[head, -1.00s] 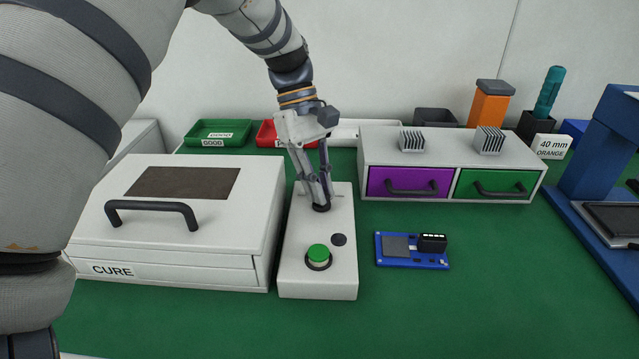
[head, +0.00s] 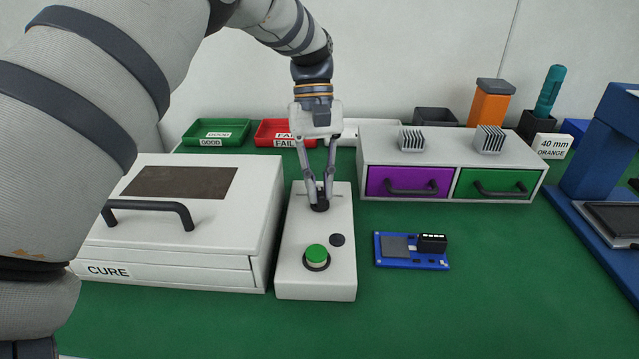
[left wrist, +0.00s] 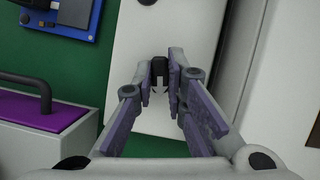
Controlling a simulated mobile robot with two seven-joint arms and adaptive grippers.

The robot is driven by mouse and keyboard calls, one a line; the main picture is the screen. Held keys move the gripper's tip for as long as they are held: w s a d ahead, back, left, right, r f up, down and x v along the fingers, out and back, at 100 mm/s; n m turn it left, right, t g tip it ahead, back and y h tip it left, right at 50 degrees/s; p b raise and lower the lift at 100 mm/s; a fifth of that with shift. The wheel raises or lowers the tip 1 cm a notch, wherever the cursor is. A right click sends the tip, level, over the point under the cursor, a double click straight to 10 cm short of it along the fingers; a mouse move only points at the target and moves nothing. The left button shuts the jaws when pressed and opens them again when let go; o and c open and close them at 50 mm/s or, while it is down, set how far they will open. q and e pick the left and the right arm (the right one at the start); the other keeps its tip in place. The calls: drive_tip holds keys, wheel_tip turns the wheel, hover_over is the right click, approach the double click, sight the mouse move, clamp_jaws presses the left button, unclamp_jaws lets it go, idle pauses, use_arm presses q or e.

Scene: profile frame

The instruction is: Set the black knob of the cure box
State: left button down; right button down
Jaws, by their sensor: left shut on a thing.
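The cure box (head: 258,220) is white with a dark window and a handle, at the left in the head view. Its white control panel (head: 290,250) stands along its right side, with a green button (head: 317,253) near the front. The black knob (head: 320,206) is at the panel's rear part and also shows in the left wrist view (left wrist: 159,67). My left gripper (head: 320,197) points down, its fingers shut on the knob from both sides. The fingers partly hide the knob, and I cannot read its setting. My right gripper is not in view.
A blue circuit board (head: 395,257) lies right of the panel. A white unit with a purple drawer (head: 380,182) and a green drawer (head: 470,184) stands behind it. Green (head: 205,140) and red (head: 270,140) trays are at the back. The front of the green mat is clear.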

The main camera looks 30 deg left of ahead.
use_arm(q)
drive_tip(key=m+y, duration=0.1)
drive_tip(key=m, duration=0.1)
drive_tip(key=m+y, duration=0.1)
drive_tip(key=m, duration=0.2)
drive_tip(key=shift+w+d+m+g, duration=0.1)
drive_tip(key=shift+d+m+g, duration=0.05)
drive_tip(key=shift+m+g, duration=0.2)
drive_tip(key=shift+d+m+y, duration=0.1)
drive_tip(key=shift+m+y, duration=0.8)
drive_tip(key=shift+m, duration=1.55)
drive_tip(key=c, duration=1.6)
unclamp_jaws()
drive_tip(key=v, duration=0.7)
drive_tip(key=shift+w+r, duration=0.15)
drive_tip(key=shift+r, duration=0.1)
